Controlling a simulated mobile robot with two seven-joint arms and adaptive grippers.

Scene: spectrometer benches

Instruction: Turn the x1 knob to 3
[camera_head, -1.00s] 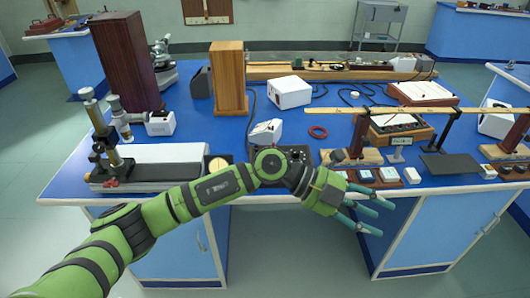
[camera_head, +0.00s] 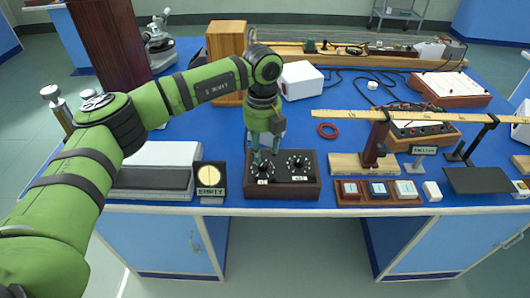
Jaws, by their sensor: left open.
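A dark wooden box with a black top panel (camera_head: 284,191) stands near the front edge of the blue bench. It carries two dark round knobs with white dial marks, a left knob (camera_head: 264,170) and a right knob (camera_head: 296,163). A small white label sits below each knob; the lettering is too small to read surely, so I cannot tell which is x1. My left gripper (camera_head: 265,158) points down over the left knob with open fingers. The fingers partly hide that knob, and I cannot tell whether they touch it. My right gripper is not in view.
A round dial with an "EMPTY" plate (camera_head: 211,191) stands left of the box. A wooden stand (camera_head: 362,166) holding a long ruler and a row of small blocks (camera_head: 378,190) are to the right. A red ring (camera_head: 327,130) lies behind on clear blue bench.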

